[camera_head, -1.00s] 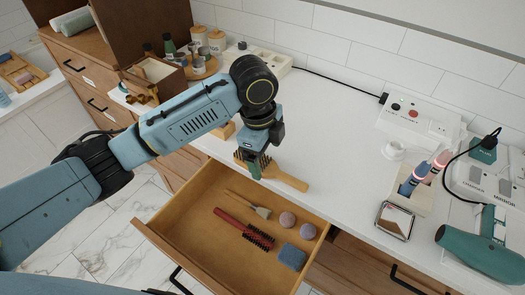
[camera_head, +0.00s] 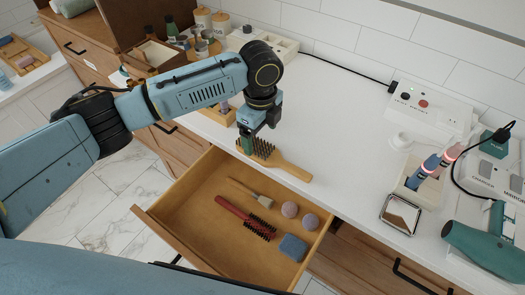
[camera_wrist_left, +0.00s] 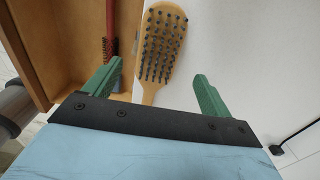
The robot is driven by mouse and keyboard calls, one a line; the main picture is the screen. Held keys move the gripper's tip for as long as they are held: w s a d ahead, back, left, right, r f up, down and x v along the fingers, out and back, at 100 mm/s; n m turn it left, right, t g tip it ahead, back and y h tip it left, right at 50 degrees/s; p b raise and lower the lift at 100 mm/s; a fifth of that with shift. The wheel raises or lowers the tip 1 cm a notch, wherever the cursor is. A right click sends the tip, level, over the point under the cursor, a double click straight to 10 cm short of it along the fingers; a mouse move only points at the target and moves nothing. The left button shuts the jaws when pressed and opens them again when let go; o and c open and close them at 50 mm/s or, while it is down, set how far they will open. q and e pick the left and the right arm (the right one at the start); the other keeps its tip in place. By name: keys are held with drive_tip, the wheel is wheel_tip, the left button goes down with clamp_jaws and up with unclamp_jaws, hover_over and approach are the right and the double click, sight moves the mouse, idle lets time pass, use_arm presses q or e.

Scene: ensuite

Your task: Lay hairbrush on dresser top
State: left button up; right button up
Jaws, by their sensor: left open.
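The wooden hairbrush (camera_head: 292,168) lies bristles up on the white dresser top (camera_head: 335,130), close to its front edge above the open drawer. Its handle points right in the head view. My left gripper (camera_head: 248,143) is open and empty over the bristle end. In the left wrist view, the hairbrush (camera_wrist_left: 163,45) shows beyond and between the two open green fingers (camera_wrist_left: 160,88), apart from both. Its handle is partly hidden by the gripper body. My right gripper is not in view.
The open drawer (camera_head: 175,200) holds a red round brush (camera_head: 243,217), a small wooden brush, two round balls and a blue sponge (camera_head: 293,247). Jars stand at the back left. The middle top is clear.

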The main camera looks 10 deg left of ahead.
sight(263, 147)
use_arm(q)
drive_tip(key=f, duration=0.5)
drive_tip(key=shift+s+d+b, duration=0.3)
drive_tip(key=shift+s+b, duration=0.05)
drive_tip(key=shift+r, duration=0.15)
drive_tip(key=c, duration=1.2)
